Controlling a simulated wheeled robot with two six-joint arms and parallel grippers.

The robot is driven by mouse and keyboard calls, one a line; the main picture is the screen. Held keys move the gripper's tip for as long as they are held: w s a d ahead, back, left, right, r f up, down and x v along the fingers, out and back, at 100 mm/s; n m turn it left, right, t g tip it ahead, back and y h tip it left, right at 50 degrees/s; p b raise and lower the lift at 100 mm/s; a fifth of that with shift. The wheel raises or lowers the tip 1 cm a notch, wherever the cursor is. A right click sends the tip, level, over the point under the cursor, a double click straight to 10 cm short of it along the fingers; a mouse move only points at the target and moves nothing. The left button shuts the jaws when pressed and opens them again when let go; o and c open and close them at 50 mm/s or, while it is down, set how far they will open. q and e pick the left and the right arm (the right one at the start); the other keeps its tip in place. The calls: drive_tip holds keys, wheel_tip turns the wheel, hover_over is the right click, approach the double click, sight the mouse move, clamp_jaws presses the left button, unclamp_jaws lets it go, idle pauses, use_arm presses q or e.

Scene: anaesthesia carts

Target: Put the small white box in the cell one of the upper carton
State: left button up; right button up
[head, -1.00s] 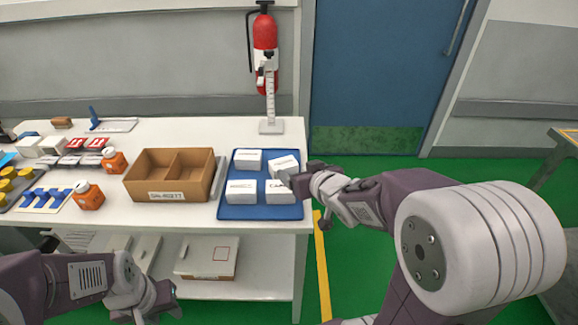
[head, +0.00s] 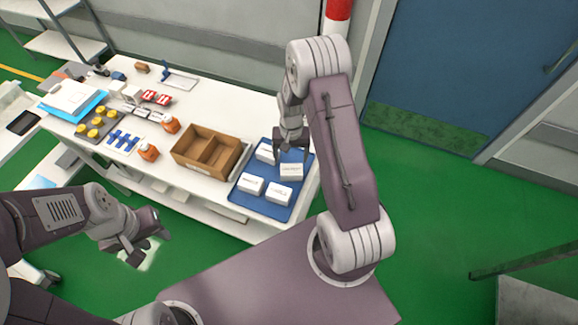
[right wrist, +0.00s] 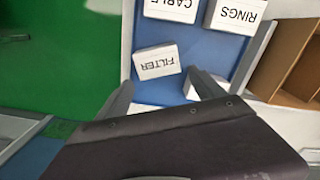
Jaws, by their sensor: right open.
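Several small white boxes sit on a blue tray (head: 240,196) at the right end of the table. In the right wrist view their labels appear upside down: FILTER (right wrist: 157,63), CABLE (right wrist: 172,8) and RINGS (right wrist: 236,14). Another box is mostly hidden behind a finger. My right gripper (head: 292,148) is open and empty over the back of the tray; its fingers (right wrist: 160,82) flank the near side of the FILTER box in the wrist view. The brown two-cell carton (head: 190,160) stands left of the tray, its cells empty. My left gripper (head: 143,245) hangs in front of the table, its jaws unclear.
Orange bottles (head: 149,152), yellow-capped items (head: 97,127) and blue items (head: 123,139) stand left of the carton. A lower shelf (head: 180,197) lies beneath the tabletop. The carton also shows at the right edge of the wrist view (right wrist: 262,72), beside the tray.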

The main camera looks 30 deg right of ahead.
sight(291, 166)
drive_tip(key=shift+f, duration=0.7)
drive_tip(key=shift+d+f, duration=0.2)
drive_tip(key=shift+f, duration=0.3)
drive_tip(key=shift+s+f+p, duration=0.1)
drive_tip(key=shift+f+p, duration=0.25)
wheel_tip(291, 166, down, 4)
drive_tip(key=shift+a+r+p, duration=0.1)
drive_tip(key=shift+a+p, duration=0.05)
drive_tip(key=shift+p, duration=0.25)
drive_tip(key=shift+f, duration=0.3)
drive_tip(key=shift+r, duration=0.1)
drive_tip(key=c, duration=1.3)
drive_tip(key=shift+o, duration=0.2)
drive_tip(key=shift+r, duration=0.25)
drive_tip(key=r, duration=0.2)
drive_tip(key=s+r+b, duration=0.1)
drive_tip(key=r, duration=0.1)
drive_tip(key=s+d+r+b, duration=0.1)
drive_tip(key=s+d+r, duration=0.1)
drive_tip(key=s+r, duration=0.4)
drive_tip(key=s, duration=0.4)
drive_tip(key=shift+s+r, duration=0.25)
drive_tip(key=shift+s, duration=0.05)
